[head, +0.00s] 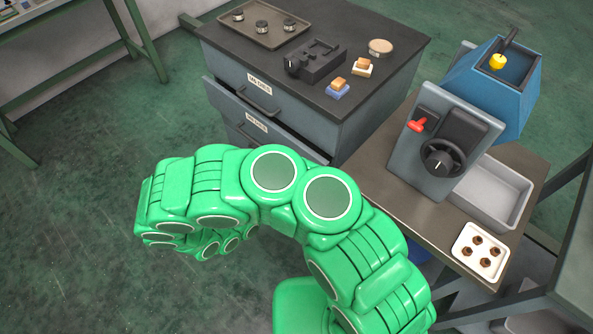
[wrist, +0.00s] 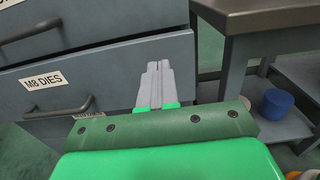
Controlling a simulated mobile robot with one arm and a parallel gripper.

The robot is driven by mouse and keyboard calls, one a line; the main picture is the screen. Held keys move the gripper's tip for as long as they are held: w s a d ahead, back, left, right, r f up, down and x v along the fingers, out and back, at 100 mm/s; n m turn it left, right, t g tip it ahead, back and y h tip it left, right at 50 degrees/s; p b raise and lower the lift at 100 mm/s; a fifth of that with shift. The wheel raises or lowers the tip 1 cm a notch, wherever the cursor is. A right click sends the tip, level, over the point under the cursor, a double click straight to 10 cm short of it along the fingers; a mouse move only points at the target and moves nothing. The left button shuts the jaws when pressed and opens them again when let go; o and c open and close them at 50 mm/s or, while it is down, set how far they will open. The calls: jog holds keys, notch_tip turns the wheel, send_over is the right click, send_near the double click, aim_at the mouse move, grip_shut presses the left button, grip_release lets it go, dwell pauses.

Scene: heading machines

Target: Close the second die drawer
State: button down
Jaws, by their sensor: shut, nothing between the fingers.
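The die cabinet (head: 365,115) stands at the top middle of the head view. Its second drawer (head: 228,108) stands out a little from the cabinet, with a dark gap behind its front edge. In the wrist view the second drawer (wrist: 125,72) carries an "M8 DIES" label (wrist: 44,79) and a dark bar handle (wrist: 62,108). My gripper (wrist: 155,68) is shut and empty in front of the right part of that drawer front; I cannot tell whether it touches. My green arm hides the gripper in the head view.
On the cabinet top are a tray of dies (head: 265,38), a black fixture (head: 316,62) and small blocks. A bench to the right holds a blue-hoppered machine (head: 450,145), a grey bin (head: 495,195) and a white tray (head: 462,243).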

jog(key=v, duration=0.4)
jog(key=shift+s+a, duration=0.15)
jog(key=c, duration=1.5)
grip_release()
jog(key=shift+s+a+f, duration=0.15)
jog(key=shift+s+a, duration=0.05)
jog(key=shift+a, duration=0.15)
jog(key=o, duration=0.3)
jog(key=a+f+m, duration=0.1)
jog(key=a+f, duration=0.1)
jog(key=w+a+f+m+y, duration=0.1)
jog(key=a, duration=0.1)
jog(key=w+a+f+m+g, duration=0.1)
jog(key=a+f+m, duration=0.1)
jog(key=shift+w+a+f+y, duration=0.2)
jog(key=shift+a+f+y, duration=0.1)
jog(key=shift+a+f, duration=0.1)
jog(key=shift+o, duration=0.2)
jog(key=m, duration=1.4)
send_near(254, 140)
jog(key=x, duration=0.3)
jog(key=shift+g, duration=0.4)
jog(key=shift+f+x, duration=0.2)
jog(key=shift+x, duration=3.4)
jog(key=shift+w+a, duration=0.1)
jog(key=shift+a, duration=0.05)
